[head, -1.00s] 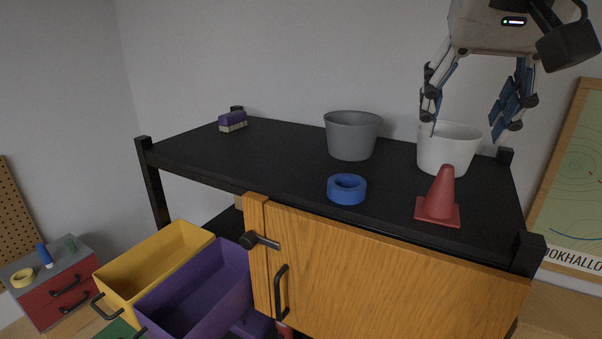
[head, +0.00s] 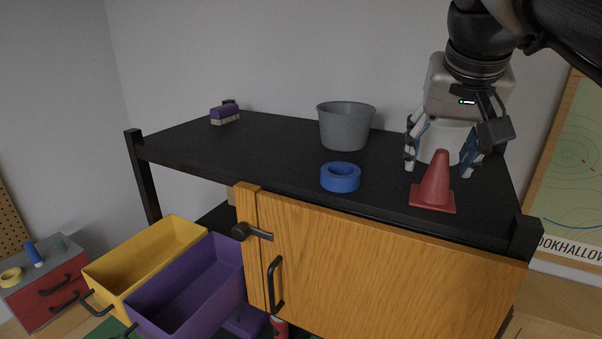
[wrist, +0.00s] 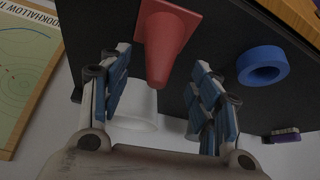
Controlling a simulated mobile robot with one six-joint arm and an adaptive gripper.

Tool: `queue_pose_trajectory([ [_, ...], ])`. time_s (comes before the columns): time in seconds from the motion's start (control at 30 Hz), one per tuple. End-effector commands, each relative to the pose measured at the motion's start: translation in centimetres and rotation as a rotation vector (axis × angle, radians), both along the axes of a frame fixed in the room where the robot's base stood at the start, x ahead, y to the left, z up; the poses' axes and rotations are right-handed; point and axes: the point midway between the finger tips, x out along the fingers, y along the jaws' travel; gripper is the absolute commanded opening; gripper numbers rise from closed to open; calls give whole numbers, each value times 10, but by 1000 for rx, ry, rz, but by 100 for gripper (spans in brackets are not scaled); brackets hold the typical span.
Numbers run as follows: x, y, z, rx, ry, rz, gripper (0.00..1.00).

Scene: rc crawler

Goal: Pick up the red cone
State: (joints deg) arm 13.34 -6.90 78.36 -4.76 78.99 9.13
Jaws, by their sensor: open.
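The red cone (head: 435,185) stands upright on its square base near the right front of the black tabletop. My gripper (head: 439,172) is open, with its fingers apart to the left and right of the cone in the head view. In the wrist view the cone (wrist: 167,42) is ahead of my gripper (wrist: 160,88), and its tip reaches toward the gap between the blue-padded fingers. The fingers do not visibly touch the cone, and nothing is held between them.
A white bucket (head: 446,138) stands behind the cone, partly hidden by my gripper. A blue tape roll (head: 340,178) and a grey bucket (head: 345,128) are to the left. A purple brush-like block (head: 225,113) lies far left. The black tabletop (head: 270,150) has free room left of centre.

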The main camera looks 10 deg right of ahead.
Motion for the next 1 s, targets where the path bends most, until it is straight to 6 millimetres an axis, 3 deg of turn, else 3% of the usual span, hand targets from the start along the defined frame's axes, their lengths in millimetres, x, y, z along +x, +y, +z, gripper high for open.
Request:
queue_pose_trajectory([
  [0.3, 19, -12, -36, 0, 3, 0, 57],
  [0.57, 20, -12, -38, 0, 1, 0, 57],
  [1.0, 20, -12, -37, 0, 1, 0, 28],
])
